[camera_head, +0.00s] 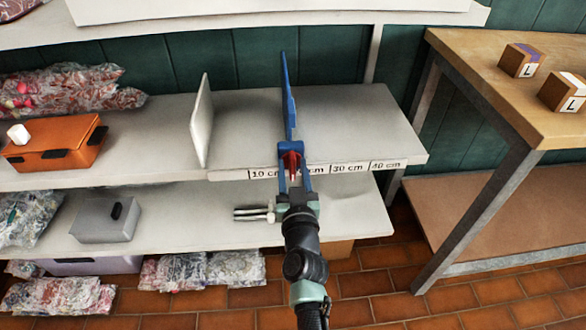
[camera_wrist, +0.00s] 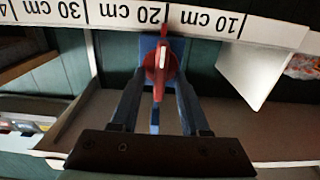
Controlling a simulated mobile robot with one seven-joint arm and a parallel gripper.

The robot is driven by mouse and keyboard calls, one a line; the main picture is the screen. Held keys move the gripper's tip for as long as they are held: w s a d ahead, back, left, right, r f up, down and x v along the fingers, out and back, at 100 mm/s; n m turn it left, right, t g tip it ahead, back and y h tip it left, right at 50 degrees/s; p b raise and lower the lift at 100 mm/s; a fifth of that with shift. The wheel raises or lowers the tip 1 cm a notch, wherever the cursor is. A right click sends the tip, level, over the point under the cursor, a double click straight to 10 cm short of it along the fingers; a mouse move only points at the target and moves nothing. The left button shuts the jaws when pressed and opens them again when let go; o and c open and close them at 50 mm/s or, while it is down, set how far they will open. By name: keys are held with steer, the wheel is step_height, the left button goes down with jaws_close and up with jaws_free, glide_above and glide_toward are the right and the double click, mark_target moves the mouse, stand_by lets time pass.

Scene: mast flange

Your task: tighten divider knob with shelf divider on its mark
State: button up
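The blue shelf divider (camera_head: 289,105) stands upright on the middle shelf, at the 20 cm part of the scale strip (camera_head: 348,168). In the wrist view, which is upside down, its blue foot (camera_wrist: 148,48) lies close to the line beside the 20 cm label. The red divider knob (camera_wrist: 158,62) is on the front of the divider, with its grip ridge pointing along the fingers. My gripper (camera_wrist: 160,88) is open, its two fingers apart on either side of the knob. In the head view, my gripper (camera_head: 294,178) partly hides the knob (camera_head: 291,163).
A white divider (camera_head: 201,120) stands left of the blue one. An orange box (camera_head: 55,145) and bagged goods (camera_head: 70,90) are further left. A grey box (camera_head: 105,222) sits on the lower shelf. A wooden table (camera_head: 500,100) with two blocks stands right.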

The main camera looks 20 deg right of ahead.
jaws_close()
stand_by(0.3)
steer(key=m, duration=0.4)
steer(key=shift+d+f+m+b, duration=0.1)
steer(key=shift+d+m+b, duration=0.05)
steer(key=shift+m+b, duration=0.25)
steer(key=shift+s+d+f+m+b, duration=0.1)
steer(key=shift+f+m+b, duration=0.05)
steer(key=shift+m, duration=2.95)
steer(key=shift+s+d+f+m+b, duration=0.1)
steer(key=shift+f+m+b, duration=0.05)
steer(key=shift+m, duration=2.95)
